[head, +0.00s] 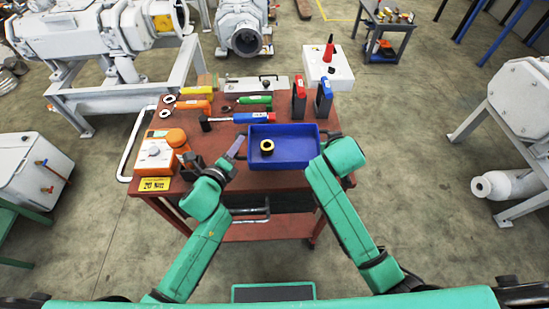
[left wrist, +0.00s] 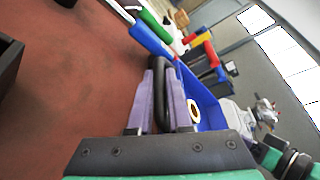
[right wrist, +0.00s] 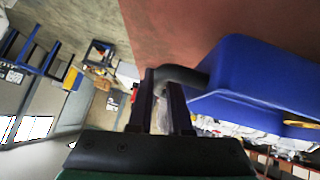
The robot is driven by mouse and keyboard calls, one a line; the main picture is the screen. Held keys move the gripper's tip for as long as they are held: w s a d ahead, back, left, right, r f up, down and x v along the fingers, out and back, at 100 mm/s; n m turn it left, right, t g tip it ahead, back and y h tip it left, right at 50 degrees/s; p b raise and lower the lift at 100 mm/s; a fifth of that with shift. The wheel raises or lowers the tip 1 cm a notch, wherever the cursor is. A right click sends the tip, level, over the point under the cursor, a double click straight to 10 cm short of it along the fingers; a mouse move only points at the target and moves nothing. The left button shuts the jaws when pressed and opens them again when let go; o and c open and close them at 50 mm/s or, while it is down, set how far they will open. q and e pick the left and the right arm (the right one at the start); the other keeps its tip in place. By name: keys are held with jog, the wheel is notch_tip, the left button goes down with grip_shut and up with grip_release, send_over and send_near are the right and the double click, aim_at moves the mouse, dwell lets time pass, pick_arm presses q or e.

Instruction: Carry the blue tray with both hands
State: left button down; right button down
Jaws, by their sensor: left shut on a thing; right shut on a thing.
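The blue tray (head: 290,160) is near the front edge of the red cart top, with a yellow-and-black ring (head: 267,147) inside it. My left gripper (head: 238,150) is at the tray's left side. In the left wrist view its fingers (left wrist: 165,95) are closed around the tray's black handle (left wrist: 158,68). My right gripper's fingers (right wrist: 160,95) are closed on the other black handle (right wrist: 182,75) in the right wrist view. In the head view, my arm mostly hides the right gripper. The tray looks roughly level; I cannot tell whether it touches the cart top.
The red cart (head: 180,140) also holds an orange-and-white device (head: 157,152) at left, a blue-handled tool (head: 253,118), a green tool (head: 254,99), and red and blue tools (head: 323,97) behind the tray. A white box (head: 328,70) stands behind.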

pick_arm(q)
jog(key=shift+a+r, duration=0.1)
jog(key=shift+a, duration=0.35)
pick_arm(e)
jog(key=shift+w+a, duration=0.2)
jog(key=shift+a, duration=0.2)
pick_arm(q)
jog(key=shift+d, duration=0.1)
pick_arm(e)
jog(key=shift+d, duration=0.1)
jog(key=shift+f, duration=0.1)
